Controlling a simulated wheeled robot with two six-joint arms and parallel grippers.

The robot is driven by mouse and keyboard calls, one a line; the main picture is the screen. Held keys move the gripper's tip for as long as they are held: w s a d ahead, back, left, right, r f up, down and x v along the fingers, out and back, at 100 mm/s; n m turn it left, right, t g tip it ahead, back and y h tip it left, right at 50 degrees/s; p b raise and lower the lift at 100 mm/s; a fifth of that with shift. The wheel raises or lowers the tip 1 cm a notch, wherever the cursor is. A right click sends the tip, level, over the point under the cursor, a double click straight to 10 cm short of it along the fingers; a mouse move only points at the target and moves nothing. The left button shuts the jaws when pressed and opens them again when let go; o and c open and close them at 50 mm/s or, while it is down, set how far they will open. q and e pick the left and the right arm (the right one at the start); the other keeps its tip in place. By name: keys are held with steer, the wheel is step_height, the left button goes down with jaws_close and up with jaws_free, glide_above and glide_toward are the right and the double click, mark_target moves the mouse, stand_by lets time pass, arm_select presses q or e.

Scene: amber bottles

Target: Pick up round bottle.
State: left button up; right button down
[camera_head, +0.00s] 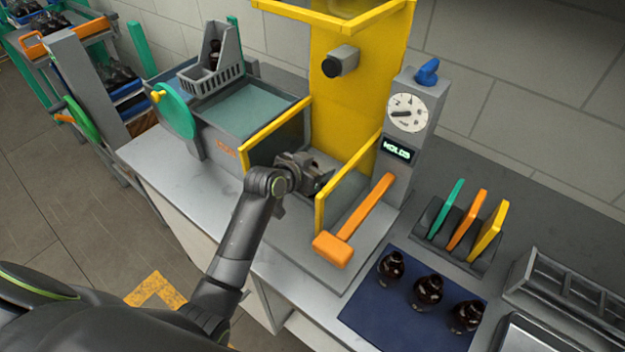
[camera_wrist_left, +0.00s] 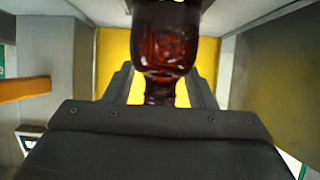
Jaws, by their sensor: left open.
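My left gripper (camera_head: 312,178) is inside the yellow-framed station, between its two yellow side panels. In the left wrist view its open fingers (camera_wrist_left: 163,88) stand on either side of the narrow neck of a dark red-brown bottle (camera_wrist_left: 165,40). The bottle's wider body is at the top of that view, cut off by the frame edge. Whether a finger touches the neck I cannot tell. In the head view this bottle is hidden. Three dark round bottles stand on a blue mat (camera_head: 368,318): one (camera_head: 391,266), another (camera_head: 427,291) and a third (camera_head: 466,316).
Yellow panels (camera_head: 348,182) flank my gripper closely. An orange-handled lever (camera_head: 358,222) and a grey post with a dial (camera_head: 407,113) stand at right. A rack (camera_head: 462,232) holds coloured plates. A grey basket (camera_head: 212,78) stands at the back left.

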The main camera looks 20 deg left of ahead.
arm_select(q)
jaws_close()
